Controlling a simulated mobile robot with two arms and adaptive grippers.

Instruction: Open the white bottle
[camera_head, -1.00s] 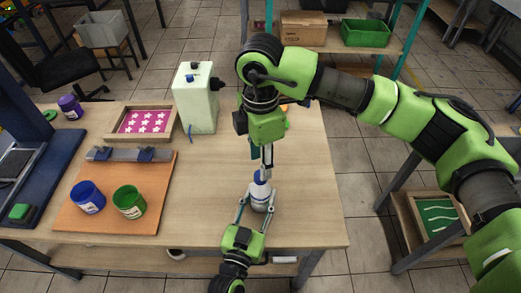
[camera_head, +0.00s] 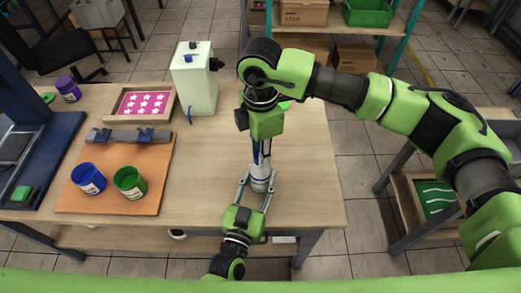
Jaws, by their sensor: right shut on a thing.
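The white bottle (camera_head: 260,184) with a blue band stands upright near the front edge of the wooden table, right of the middle. My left gripper (camera_head: 258,178) comes in from the front edge, and its two fingers close on the bottle's sides. My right gripper (camera_head: 262,154) points straight down from above and is shut on the blue cap at the bottle's top. The fingers mostly hide the cap, so I cannot tell whether it has turned or come loose.
Blue (camera_head: 89,180) and green (camera_head: 130,183) paint jars stand on an orange board (camera_head: 100,205) at the left. A pale green container (camera_head: 196,85) and a framed pink star stencil (camera_head: 143,104) stand farther back. The table's right side is clear.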

